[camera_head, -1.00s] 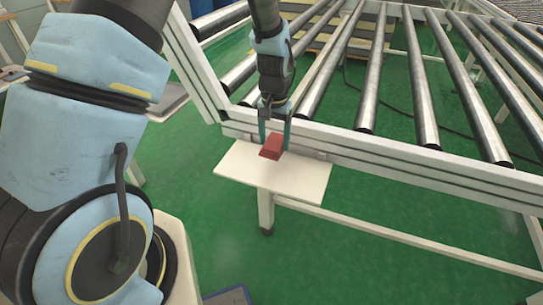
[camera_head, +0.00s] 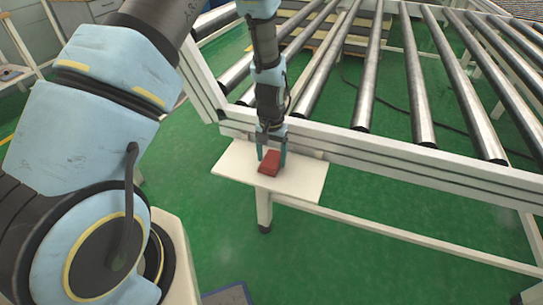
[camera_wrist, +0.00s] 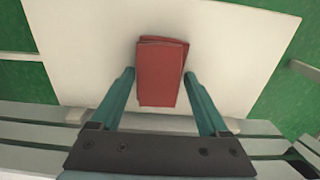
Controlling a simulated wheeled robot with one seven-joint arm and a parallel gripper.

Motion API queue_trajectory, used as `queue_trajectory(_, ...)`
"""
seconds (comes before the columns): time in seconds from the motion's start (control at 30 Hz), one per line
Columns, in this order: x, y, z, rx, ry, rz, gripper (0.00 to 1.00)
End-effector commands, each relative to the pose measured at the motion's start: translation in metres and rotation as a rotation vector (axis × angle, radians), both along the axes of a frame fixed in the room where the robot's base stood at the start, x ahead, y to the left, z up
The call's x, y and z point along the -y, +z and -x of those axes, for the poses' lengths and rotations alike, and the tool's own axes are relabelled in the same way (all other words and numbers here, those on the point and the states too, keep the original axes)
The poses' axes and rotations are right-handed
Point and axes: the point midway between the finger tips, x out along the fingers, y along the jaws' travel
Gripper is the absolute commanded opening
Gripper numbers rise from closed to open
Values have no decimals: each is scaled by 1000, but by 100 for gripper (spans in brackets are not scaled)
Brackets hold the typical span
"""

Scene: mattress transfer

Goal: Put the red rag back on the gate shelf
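The red rag (camera_head: 270,163) is a small folded block over the white gate shelf (camera_head: 230,172), a flat board on the side of the roller frame. My gripper (camera_head: 272,157) points down over the shelf, with one teal finger on each side of the rag. In the wrist view, the rag (camera_wrist: 161,75) is between the two fingertips (camera_wrist: 160,73), which lie close along its sides, and the shelf (camera_wrist: 90,50) is behind it. The rag is at or just above the shelf; the exact contact is hard to see.
The roller conveyor (camera_head: 368,75) with its pale frame rail (camera_head: 400,160) stands directly behind the shelf. A leg (camera_head: 264,210) stands below the shelf. The shelf's right part is bare. Open green floor (camera_head: 350,250) lies in front.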

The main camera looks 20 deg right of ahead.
Motion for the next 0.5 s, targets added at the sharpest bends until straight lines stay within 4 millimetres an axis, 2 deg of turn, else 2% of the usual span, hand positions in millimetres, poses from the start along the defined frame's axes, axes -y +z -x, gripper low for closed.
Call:
queue_trajectory(0.03,0,0,0,0,0,0,85)
queue_trajectory(0.17,0,1,0,0,0,0,100)
queue_trajectory(0.5,0,6,0,1,0,1,100)
